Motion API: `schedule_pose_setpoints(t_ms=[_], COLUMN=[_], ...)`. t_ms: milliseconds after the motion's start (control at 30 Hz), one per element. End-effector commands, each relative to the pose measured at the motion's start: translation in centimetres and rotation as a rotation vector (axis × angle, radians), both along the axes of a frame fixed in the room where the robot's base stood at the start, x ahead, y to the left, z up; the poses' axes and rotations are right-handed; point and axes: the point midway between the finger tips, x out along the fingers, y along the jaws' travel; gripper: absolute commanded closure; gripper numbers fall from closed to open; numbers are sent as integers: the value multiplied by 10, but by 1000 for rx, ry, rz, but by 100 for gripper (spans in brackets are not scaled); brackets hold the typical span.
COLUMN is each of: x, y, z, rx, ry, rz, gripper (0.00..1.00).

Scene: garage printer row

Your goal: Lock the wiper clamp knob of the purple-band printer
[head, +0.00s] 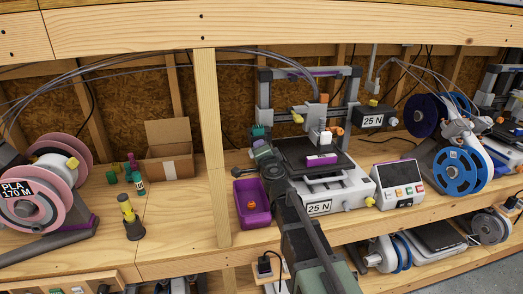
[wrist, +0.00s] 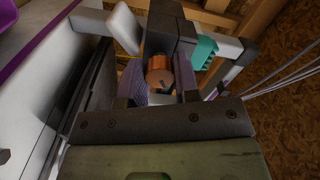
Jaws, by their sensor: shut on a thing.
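The purple-band printer (head: 313,160) stands in the middle of the bench, with purple bands on its top bar and bed edge. In the head view my gripper (head: 259,142) is at the printer's left side, beside the frame's left post. In the wrist view an orange-copper cylindrical knob (wrist: 160,72) sits against a dark block, with its round end facing the camera. My gripper (wrist: 161,88) has one finger on each side of this knob and is shut on it. In the head view the knob is hidden behind my gripper. I cannot tell whether it is locked.
A teal part (wrist: 205,52) is close to the right finger; it also shows in the head view (head: 257,130). A purple bin (head: 252,217) stands below my gripper. A control box (head: 398,184) and blue spools are on the right. A wooden post (head: 211,150) rises on the left.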

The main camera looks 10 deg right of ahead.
Motion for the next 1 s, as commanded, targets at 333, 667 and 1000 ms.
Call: schedule_pose_setpoints(t_ms=[333,667,1000], x=[0,0,-1], y=[0,0,0], z=[0,0,0], rx=[314,522,598], ry=[26,43,49], rz=[-1,-1,-1], gripper=[94,94,94])
